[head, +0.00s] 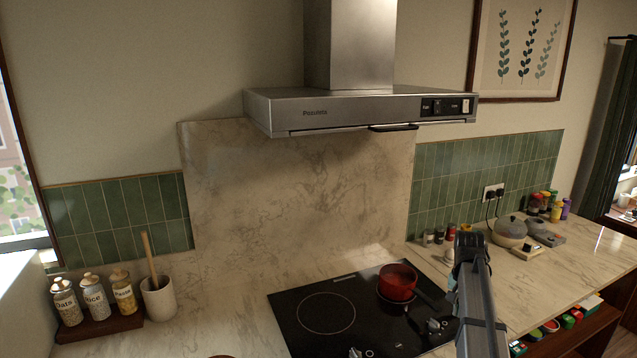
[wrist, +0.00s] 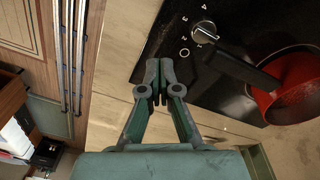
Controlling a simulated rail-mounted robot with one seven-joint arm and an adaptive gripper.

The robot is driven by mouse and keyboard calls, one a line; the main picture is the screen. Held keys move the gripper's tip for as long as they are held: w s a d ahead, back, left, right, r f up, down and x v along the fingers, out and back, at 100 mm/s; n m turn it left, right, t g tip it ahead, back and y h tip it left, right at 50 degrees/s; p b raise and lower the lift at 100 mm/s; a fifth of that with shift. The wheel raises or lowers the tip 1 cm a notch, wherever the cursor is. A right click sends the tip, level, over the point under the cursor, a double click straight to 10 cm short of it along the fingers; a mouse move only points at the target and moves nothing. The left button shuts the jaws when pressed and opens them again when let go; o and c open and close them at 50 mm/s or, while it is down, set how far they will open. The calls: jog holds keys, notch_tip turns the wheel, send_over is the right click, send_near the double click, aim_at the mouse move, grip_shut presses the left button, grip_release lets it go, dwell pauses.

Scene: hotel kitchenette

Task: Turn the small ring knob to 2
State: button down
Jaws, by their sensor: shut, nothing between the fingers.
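A silver knob (wrist: 206,33) sits on the black hob (head: 290,320), with small white digits around it and a white ring mark beside it in the wrist view. The digit its pointer faces is too small to read surely. It appears to be the knob near the red pan in the head view (head: 435,325). A second knob (head: 357,352) shows at the lower edge. My arm partly covers the hob's right side in the head view.
A red pan (head: 397,283) stands on the rear right ring; its dark handle (wrist: 240,70) reaches close to the knob. Jars (head: 95,300) and a utensil pot (head: 158,298) stand left. A kettle-like pot (head: 510,232) stands right. A hood (head: 360,110) hangs above.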

send_near(434, 325)
jog(key=s, duration=0.2)
jog(key=shift+y, duration=0.4)
jog(key=f+b, duration=0.1)
jog(key=f, duration=0.1)
jog(key=f+b, duration=0.1)
jog(key=f, duration=0.1)
jog(key=shift+s+d+f+b, duration=0.1)
jog(key=shift+s+f+b, duration=0.1)
jog(key=shift+b, duration=0.1)
jog(key=shift+f, duration=1.45)
jog(key=shift+w+d, duration=0.1)
jog(key=shift+w, duration=0.25)
jog(key=shift+w+a+r+p, duration=0.1)
jog(key=shift+w+a+p, duration=0.2)
jog(key=shift+a+p, duration=0.3)
jog(key=shift+w+a+p, duration=0.25)
jog(key=shift+w+p, duration=0.1)
jog(key=shift+p, duration=0.1)
jog(key=shift+a, duration=0.1)
